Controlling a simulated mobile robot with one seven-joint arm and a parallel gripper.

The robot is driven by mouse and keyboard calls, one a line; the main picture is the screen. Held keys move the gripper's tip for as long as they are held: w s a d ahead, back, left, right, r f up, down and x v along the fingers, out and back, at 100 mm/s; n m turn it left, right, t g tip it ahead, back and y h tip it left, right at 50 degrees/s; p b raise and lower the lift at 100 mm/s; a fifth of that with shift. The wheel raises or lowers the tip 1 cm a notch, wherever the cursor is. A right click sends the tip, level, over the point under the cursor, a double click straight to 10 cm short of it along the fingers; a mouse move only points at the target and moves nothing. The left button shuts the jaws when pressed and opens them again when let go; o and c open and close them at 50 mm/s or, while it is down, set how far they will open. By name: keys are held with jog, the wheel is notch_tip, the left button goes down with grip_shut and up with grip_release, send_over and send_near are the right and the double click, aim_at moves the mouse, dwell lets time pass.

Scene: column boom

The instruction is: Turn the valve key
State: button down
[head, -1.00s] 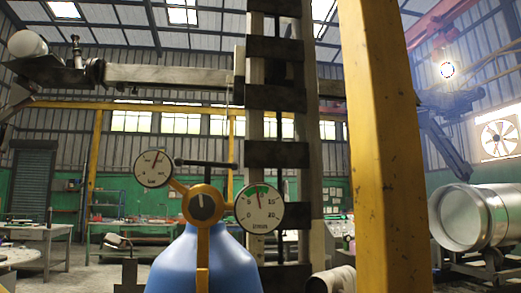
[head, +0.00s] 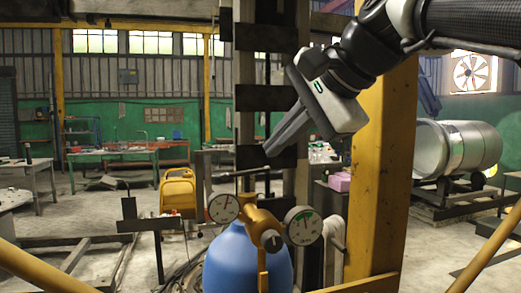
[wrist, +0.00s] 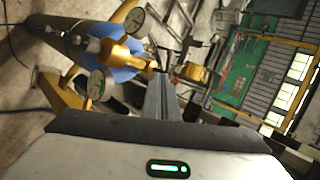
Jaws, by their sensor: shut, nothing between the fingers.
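The valve key looks like a dark T-bar (head: 243,174) standing on top of the brass regulator body in the head view. The brass valve body (head: 257,222) sits on a blue gas cylinder (head: 240,262), with a round gauge on each side and a dark knob (head: 271,241) on its front. My gripper (head: 272,151) comes down from the upper right, fingers shut and empty. Its tips appear just above the bar's right end; the depth gap is unclear. In the wrist view my shut fingers (wrist: 161,82) point past the brass valve (wrist: 120,52); contact with the key cannot be told.
A yellow post (head: 380,180) stands close on the right, beside my arm. A dark and grey column (head: 265,98) rises behind the cylinder. A left gauge (head: 223,208) and right gauge (head: 303,225) flank the valve. Yellow rails cross the lower corners.

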send_near(247, 182)
jog(key=a, duration=0.1)
jog(key=s+a+f, duration=0.1)
jog(key=a, duration=0.1)
jog(key=shift+s+f, duration=0.15)
jog(key=shift+s, duration=0.2)
jog(key=w+a, duration=0.1)
jog(key=w+a+f, duration=0.1)
jog(key=w, duration=0.1)
jog(key=shift+w+a+p, duration=0.15)
jog(key=shift+a+p, duration=0.1)
jog(key=shift+p, duration=0.15)
jog(key=shift+w+a+p, duration=0.2)
jog(key=shift+a+p, duration=0.15)
jog(key=shift+a, duration=0.2)
jog(key=shift+w+a+p, duration=0.15)
jog(key=shift+a+p, duration=0.2)
jog(key=shift+a, duration=0.15)
jog(key=shift+s+r, duration=0.1)
